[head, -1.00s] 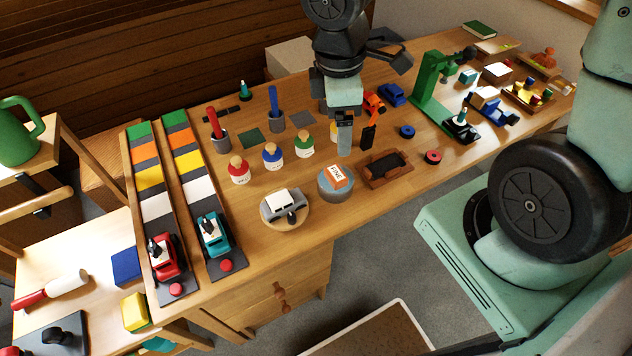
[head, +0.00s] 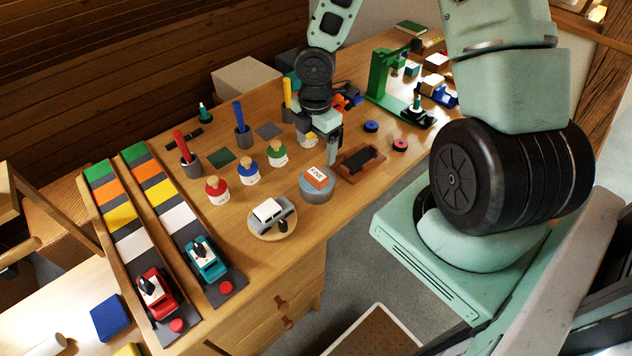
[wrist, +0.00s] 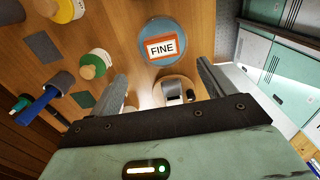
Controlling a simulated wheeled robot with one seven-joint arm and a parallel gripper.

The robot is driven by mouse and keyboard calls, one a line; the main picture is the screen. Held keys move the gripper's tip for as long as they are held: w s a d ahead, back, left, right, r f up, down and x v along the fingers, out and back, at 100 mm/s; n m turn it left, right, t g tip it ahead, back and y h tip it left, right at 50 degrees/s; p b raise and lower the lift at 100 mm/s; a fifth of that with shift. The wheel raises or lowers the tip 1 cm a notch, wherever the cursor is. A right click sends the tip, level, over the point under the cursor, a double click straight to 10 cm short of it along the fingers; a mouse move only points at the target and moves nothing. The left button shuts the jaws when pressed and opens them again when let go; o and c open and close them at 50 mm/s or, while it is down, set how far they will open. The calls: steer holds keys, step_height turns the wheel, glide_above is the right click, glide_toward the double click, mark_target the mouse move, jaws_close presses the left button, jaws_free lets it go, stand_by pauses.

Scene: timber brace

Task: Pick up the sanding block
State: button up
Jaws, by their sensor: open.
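The sanding block appears to be the small orange block with a white "FINE" label (head: 318,177). It lies on top of a round blue-grey stand (head: 316,193) near the front edge of the bench. In the wrist view the block (wrist: 161,49) is upright in the picture, label fully visible, on the blue disc (wrist: 154,28). My gripper (head: 331,153) is just behind and above the block in the head view, pointing down.
A wooden tray with a dark pad (head: 345,171) stands close right of the stand. A round board with a grey-and-white toy car (head: 285,229) is at its left front. Paint jars (head: 248,173) stand behind left. Two colour-striped ramps (head: 112,218) lie further left.

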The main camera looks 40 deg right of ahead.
mark_target(317, 174)
step_height(317, 174, down, 10)
steer(key=b, duration=0.3)
steer(key=shift+s+r, duration=0.15)
steer(key=shift+r, duration=0.1)
steer(key=shift+r, duration=0.1)
steer(key=c, duration=1.1)
steer(key=shift+c, duration=0.2)
steer(key=shift+r, duration=0.1)
step_height(317, 174, up, 10)
steer(key=p, duration=0.4)
